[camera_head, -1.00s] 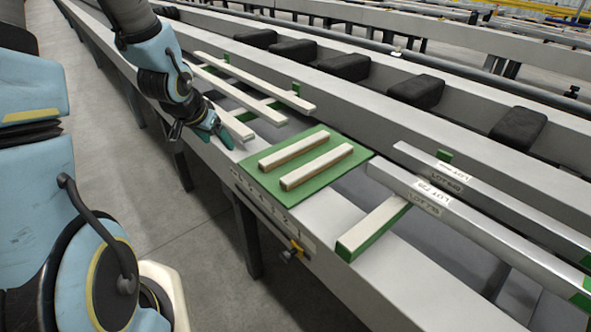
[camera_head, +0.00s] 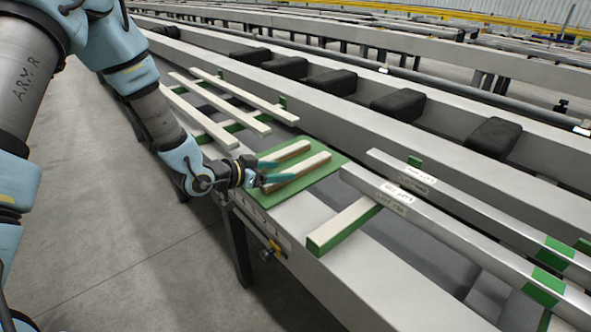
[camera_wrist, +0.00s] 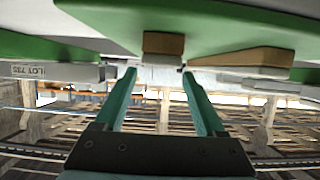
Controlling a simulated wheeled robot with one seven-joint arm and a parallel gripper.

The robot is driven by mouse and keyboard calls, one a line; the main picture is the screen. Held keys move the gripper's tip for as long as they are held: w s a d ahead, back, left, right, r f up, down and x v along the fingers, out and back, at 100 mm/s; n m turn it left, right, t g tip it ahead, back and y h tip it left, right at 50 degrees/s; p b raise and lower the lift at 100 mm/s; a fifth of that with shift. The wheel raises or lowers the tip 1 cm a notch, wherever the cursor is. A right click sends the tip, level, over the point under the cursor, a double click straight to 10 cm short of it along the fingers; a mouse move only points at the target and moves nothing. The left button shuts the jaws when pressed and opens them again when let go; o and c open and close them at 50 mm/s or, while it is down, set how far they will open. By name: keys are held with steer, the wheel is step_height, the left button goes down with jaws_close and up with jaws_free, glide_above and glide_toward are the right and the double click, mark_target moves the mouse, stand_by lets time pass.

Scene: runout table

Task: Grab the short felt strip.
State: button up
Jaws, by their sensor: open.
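Two pale-topped strips with brown sides lie side by side on a green mat, a rear strip (camera_head: 290,149) and a front strip (camera_head: 305,170). They look close in length, and I cannot tell for sure which is the short felt strip. My gripper (camera_head: 285,170) is open, its teal fingers over the strips' left ends, hiding part of them. In the wrist view, which looks upside down, one strip's end (camera_wrist: 163,45) shows between and beyond the two fingers (camera_wrist: 160,72). The other strip (camera_wrist: 242,59) is to the right. Nothing is held.
The green mat (camera_head: 330,178) lies on the pale table rail. A pale bar with a green end (camera_head: 340,227) and long metal profiles with lot labels (camera_head: 450,222) are to the right. Several pale bars (camera_head: 222,101) lie behind left. Black blocks (camera_head: 403,104) line the far channel.

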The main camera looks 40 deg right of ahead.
mark_target(294, 169)
steer(key=p+x, duration=0.2)
steer(key=x, duration=0.2)
steer(key=shift+s+d, duration=0.2)
steer(key=shift+d, duration=0.25)
steer(key=shift+d+f, duration=0.25)
steer(key=shift+d, duration=0.2)
jaws_close()
